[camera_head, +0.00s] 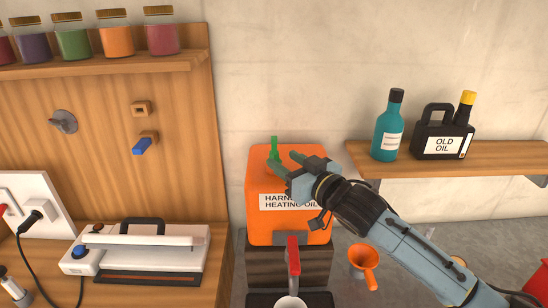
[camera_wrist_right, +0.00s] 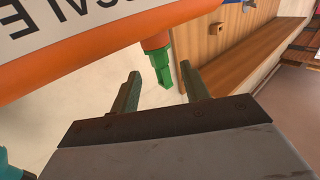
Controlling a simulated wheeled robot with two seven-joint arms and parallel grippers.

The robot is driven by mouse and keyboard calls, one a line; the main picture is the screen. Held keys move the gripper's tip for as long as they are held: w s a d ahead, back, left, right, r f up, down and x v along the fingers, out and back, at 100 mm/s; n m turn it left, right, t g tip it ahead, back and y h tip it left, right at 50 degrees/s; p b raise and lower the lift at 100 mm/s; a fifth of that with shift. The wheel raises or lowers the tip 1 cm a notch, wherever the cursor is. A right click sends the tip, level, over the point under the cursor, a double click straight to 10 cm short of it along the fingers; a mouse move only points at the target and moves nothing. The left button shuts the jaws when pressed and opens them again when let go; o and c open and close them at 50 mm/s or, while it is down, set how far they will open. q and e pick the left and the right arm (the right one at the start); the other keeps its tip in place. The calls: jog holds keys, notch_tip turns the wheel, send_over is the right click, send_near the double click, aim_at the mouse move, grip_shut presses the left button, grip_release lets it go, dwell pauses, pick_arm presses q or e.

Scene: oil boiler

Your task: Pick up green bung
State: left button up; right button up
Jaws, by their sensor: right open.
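The green bung (camera_head: 274,146) stands upright at the top of the orange heating oil container (camera_head: 262,225), left of its middle. In the right wrist view the bung (camera_wrist_right: 161,68) shows in the gap between my two fingers, below an orange neck. My right gripper (camera_head: 284,159) is open, just right of the bung in the head view, with its fingers pointing towards it. In the right wrist view the gripper (camera_wrist_right: 161,70) has nothing clamped. I cannot tell how deep the bung sits between the fingers. My left gripper is not in view.
An orange funnel (camera_head: 364,261) is at the lower right of the container. A shelf (camera_head: 500,156) at right holds a teal bottle (camera_head: 388,130) and a black old oil can (camera_head: 437,146). A wooden bench (camera_head: 200,292) with a white sealer-like device (camera_head: 140,250) is at left.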

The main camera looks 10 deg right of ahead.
aim_at(277, 156)
jog(key=shift+x, duration=0.85)
jog(key=shift+p+x, duration=0.45)
jog(key=shift+x, duration=0.75)
jog(key=shift+w+a, duration=0.15)
jog(key=shift+w, duration=0.2)
jog(key=shift+w+a, duration=0.1)
jog(key=shift+w, duration=0.05)
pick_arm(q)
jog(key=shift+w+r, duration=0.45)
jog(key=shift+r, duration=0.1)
pick_arm(e)
grip_shut()
